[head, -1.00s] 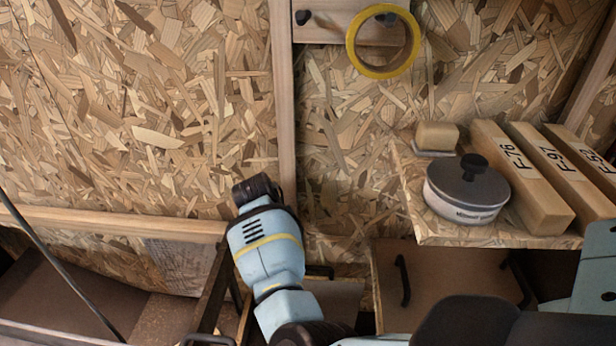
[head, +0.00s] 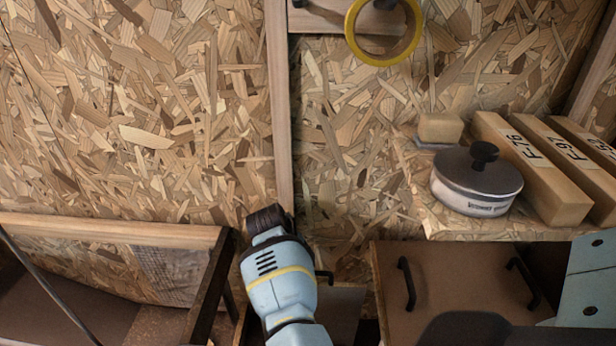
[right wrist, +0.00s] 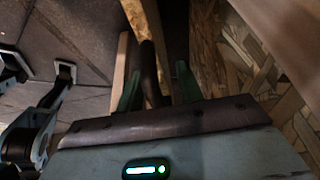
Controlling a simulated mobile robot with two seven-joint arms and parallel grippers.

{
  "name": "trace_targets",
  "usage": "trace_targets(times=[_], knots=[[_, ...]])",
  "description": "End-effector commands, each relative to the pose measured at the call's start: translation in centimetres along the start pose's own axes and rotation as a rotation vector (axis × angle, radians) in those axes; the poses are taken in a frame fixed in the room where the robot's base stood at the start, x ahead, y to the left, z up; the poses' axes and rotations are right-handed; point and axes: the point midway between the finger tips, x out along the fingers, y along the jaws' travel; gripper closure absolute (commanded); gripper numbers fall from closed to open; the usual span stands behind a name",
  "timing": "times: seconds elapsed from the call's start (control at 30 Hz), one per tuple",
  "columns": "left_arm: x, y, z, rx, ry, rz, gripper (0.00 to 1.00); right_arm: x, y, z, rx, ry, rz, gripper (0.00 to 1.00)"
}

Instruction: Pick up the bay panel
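A brown flat panel with two black handles (head: 420,295), which I take to be the bay panel, is at the lower right of the head view, below the shelf. A dark shadow or body part covers its lower edge. One of my blue arms rises at the lower centre, left of the panel; no gripper fingers show on it. My right gripper (right wrist: 158,88) shows in the right wrist view with its two green fingers apart. A dark upright bar (right wrist: 150,65) stands between them, with a gap to the right finger; I cannot tell what it belongs to.
The chipboard shelf (head: 445,222) above the panel holds a lidded pot (head: 478,190), a small block (head: 441,128) and several labelled beams (head: 535,165). A yellow tape roll (head: 407,50) hangs on the wall. A wood-framed bay (head: 110,230) is at the lower left.

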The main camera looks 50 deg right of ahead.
Motion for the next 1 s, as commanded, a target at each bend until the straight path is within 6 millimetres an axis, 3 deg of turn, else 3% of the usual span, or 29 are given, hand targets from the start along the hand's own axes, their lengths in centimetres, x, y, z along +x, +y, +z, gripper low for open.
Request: trace_targets(times=[0.13, 0.4, 1.0], knots=[[-0.06, 0.01, -0.04, 0.000, 0.000, 0.000, 0.79, -0.12, -0.02, -0.04, 0.000, 0.000, -0.001, 0.65], [-0.18, 0.06, 0.17, 0.000, -0.004, 0.001, 0.79, -0.13, -0.01, -0.03, 0.000, 0.000, -0.001, 1.00], [-0.37, 0.14, 0.45, -0.001, -0.010, 0.002, 0.79, -0.13, -0.01, -0.02, 0.000, 0.000, -0.001, 1.00]])
